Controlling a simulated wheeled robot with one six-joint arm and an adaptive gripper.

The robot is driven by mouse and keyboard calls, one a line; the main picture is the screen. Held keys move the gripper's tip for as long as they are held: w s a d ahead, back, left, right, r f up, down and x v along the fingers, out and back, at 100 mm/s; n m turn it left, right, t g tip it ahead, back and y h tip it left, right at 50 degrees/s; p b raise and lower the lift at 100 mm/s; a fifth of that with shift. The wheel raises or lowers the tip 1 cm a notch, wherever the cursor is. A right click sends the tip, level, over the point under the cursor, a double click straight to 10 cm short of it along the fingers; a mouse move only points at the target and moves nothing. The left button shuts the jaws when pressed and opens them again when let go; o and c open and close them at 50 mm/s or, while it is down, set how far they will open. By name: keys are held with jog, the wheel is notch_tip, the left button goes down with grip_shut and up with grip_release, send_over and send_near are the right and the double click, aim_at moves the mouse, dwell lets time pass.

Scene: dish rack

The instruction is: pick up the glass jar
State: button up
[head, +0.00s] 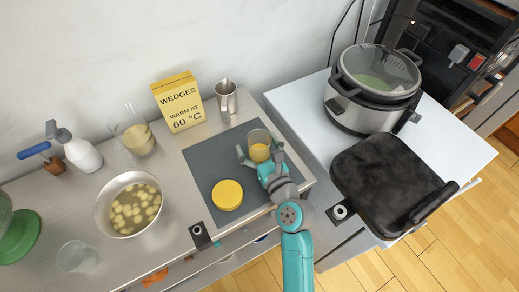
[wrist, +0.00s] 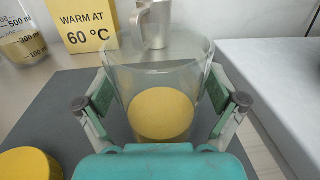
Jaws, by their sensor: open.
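The glass jar (head: 258,137) is clear, upright and open at the top, with yellow contents, on the dark grey mat (head: 203,165). It fills the middle of the wrist view (wrist: 160,68). My gripper (head: 259,152) is open around it, one finger on each side, as the wrist view (wrist: 162,104) also shows. A small gap seems to show between each finger pad and the glass; contact is hard to tell. The lower front of the jar is hidden behind my gripper's body.
A yellow round lid-like piece (head: 227,194) lies on the mat, left of my gripper. A yellow box (head: 178,101) and a metal jug (head: 227,98) stand behind. A beaker (head: 136,135) and a bowl (head: 103,213) are further left; a cooker (head: 373,90) stands right.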

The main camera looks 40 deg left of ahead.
jog(key=c, duration=1.5)
